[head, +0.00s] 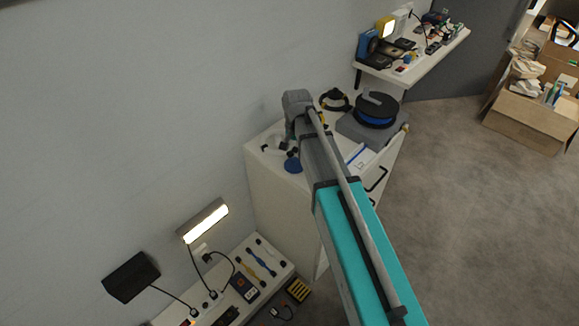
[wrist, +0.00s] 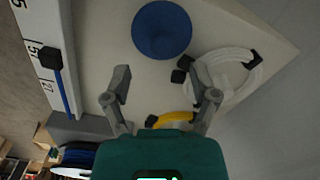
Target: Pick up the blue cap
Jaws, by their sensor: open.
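The blue cap (wrist: 161,29) is a round, flat blue disc lying on the white cabinet top. In the head view the cap (head: 292,166) shows near the cabinet's front left edge, beside the end of my arm. My gripper (wrist: 154,78) is open and empty in the wrist view, with its two fingers apart. The cap lies beyond the fingertips, roughly in line with the space between them. In the head view my gripper is small and partly hidden by my arm.
A coiled white cable (wrist: 256,70) lies to the right of my gripper. A yellow item (wrist: 175,118) lies between the finger bases. A blue spool (head: 376,110) rests on a grey box on the cabinet (head: 262,190). A lower bench (head: 275,262) with a lit lamp stands front left.

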